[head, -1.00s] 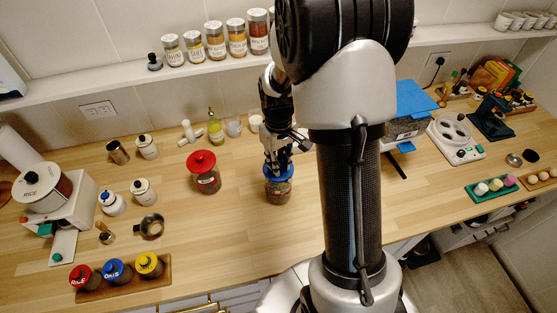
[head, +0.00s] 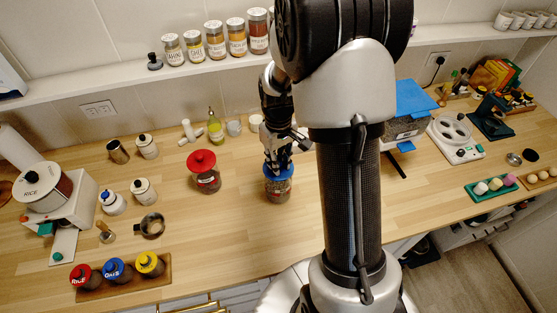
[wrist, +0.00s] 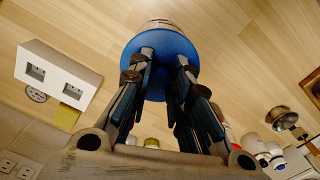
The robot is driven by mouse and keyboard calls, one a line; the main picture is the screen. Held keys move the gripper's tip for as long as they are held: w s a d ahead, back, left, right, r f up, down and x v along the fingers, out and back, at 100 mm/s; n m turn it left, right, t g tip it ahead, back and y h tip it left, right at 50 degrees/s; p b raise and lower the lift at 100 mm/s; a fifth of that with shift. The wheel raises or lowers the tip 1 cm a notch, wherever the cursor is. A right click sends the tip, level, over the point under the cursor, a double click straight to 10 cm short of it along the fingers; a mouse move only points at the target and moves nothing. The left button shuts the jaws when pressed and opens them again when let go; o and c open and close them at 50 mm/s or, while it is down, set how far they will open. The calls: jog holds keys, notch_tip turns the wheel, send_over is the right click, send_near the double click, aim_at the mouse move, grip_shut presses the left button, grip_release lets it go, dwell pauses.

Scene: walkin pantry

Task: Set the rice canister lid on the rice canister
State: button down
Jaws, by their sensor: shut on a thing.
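My gripper (head: 277,160) points down at the counter's middle and is shut on the knob of a blue lid (head: 283,172). The lid sits at the mouth of a clear canister (head: 277,190) with dark contents; I cannot tell whether it is fully seated. In the wrist view the blue lid (wrist: 165,50) is a wide disc beyond the fingers, hiding most of the canister. A similar canister (head: 208,182) with a red lid (head: 201,161) stands to the left. I cannot read a label on either canister.
A wooden tray (head: 124,288) at the front left holds small jars with red, blue and yellow tops; the red one reads RICE. A dispenser (head: 45,190) labelled RICE stands far left. Counter between the canisters is clear.

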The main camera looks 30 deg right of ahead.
jog(key=shift+f+b, duration=0.45)
jog(key=shift+f, duration=0.2)
jog(key=c, duration=1.8)
grip_release()
jog(key=shift+o, duration=0.2)
jog(key=shift+r, duration=0.1)
notch_tip(320, 180, up, 11)
jog(key=p, duration=0.8)
